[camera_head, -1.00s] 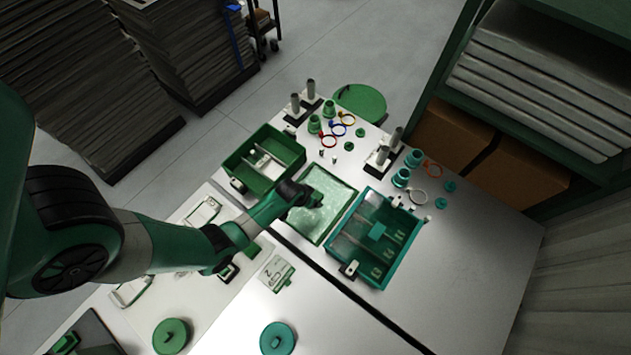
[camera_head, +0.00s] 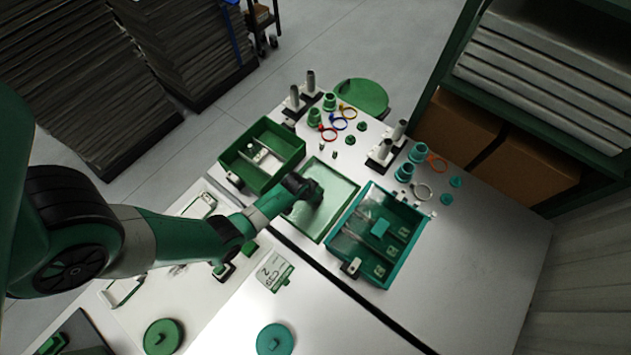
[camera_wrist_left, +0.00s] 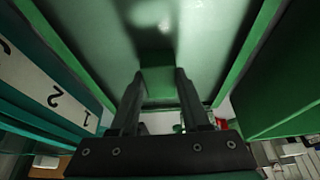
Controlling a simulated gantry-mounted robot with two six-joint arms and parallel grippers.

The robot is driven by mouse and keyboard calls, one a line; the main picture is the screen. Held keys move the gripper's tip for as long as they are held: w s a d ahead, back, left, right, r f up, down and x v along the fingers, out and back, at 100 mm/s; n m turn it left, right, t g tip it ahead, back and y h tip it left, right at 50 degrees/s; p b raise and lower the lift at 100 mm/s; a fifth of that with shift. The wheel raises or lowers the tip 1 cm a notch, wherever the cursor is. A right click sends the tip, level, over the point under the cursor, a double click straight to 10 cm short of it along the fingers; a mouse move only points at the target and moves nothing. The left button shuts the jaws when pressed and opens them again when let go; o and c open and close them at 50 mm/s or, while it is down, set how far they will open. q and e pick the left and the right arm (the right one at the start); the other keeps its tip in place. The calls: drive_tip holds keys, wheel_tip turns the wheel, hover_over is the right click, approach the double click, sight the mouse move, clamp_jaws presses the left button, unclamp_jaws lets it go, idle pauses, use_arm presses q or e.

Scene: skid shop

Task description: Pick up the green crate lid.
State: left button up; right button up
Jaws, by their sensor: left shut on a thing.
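The green crate lid (camera_head: 337,193) is a pale green panel with a darker green rim, between the green crate and the teal crate in the head view. My left gripper (camera_head: 306,190) is over its middle, and the wrist partly hides the lid. In the left wrist view the lid (camera_wrist_left: 205,45) fills the upper middle. There my left gripper (camera_wrist_left: 160,78) is shut on the lid's green handle block (camera_wrist_left: 159,86), one finger on each side. I cannot tell whether the lid touches the table. My right gripper is in neither view.
The open green crate (camera_head: 240,181) is close on the lid's left, and the open teal crate (camera_head: 345,277) is close on its right. Posts, rings and small cups stand behind. Round lids (camera_head: 275,339) lie in front. The table's right side (camera_head: 470,260) is clear.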

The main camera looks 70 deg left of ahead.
use_arm(q)
clamp_jaws()
